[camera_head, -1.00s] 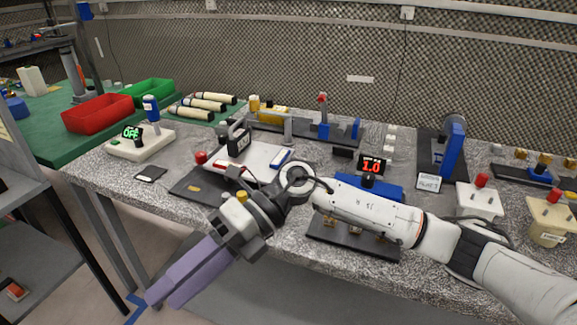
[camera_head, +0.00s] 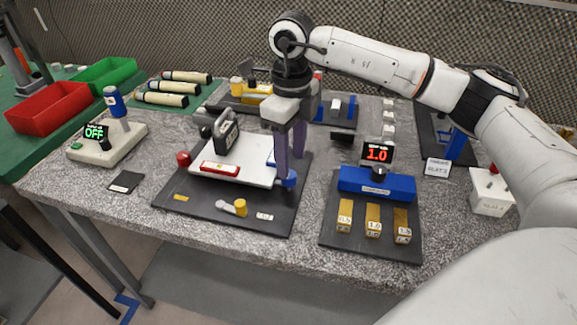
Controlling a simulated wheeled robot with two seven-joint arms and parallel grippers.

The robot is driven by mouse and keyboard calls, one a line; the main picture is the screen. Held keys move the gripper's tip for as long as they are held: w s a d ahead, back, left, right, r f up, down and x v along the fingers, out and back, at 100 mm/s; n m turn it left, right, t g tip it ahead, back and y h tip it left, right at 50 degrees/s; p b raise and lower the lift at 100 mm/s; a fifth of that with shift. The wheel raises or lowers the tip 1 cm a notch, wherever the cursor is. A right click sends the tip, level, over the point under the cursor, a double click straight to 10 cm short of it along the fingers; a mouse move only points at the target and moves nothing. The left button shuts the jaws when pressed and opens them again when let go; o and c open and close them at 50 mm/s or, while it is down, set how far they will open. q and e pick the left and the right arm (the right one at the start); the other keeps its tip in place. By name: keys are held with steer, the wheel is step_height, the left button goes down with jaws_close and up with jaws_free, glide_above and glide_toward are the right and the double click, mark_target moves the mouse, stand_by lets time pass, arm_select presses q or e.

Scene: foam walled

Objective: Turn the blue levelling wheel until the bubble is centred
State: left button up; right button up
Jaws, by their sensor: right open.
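The blue levelling wheel (camera_head: 289,181) is at the right front corner of a white tilting plate (camera_head: 252,153) on a dark base (camera_head: 181,198). My right gripper (camera_head: 290,164) points down with its purple fingers apart and empty. Its fingertips are just above or beside the blue wheel; I cannot tell whether they touch it. A red-and-white strip (camera_head: 220,168) lies on the plate's front part. No bubble can be made out, and the fingers cover part of the plate's right side. My left gripper is not in view.
The base also carries a red knob (camera_head: 183,158) and a yellow knob (camera_head: 240,208). A dark handled block (camera_head: 226,134) stands on the plate. To the right is a blue unit with a "1.0" display (camera_head: 377,152) and brass blocks (camera_head: 373,220).

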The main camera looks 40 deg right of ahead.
mark_target(291, 174)
step_height(291, 174, down, 4)
steer(key=shift+r, duration=0.15)
steer(key=shift+f, duration=0.4)
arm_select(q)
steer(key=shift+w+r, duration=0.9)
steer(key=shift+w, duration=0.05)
arm_select(e)
steer(key=shift+c, duration=0.4)
steer(key=c, duration=1)
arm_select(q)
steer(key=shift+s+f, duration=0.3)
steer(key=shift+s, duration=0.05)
arm_select(e)
steer(key=shift+o, duration=0.2)
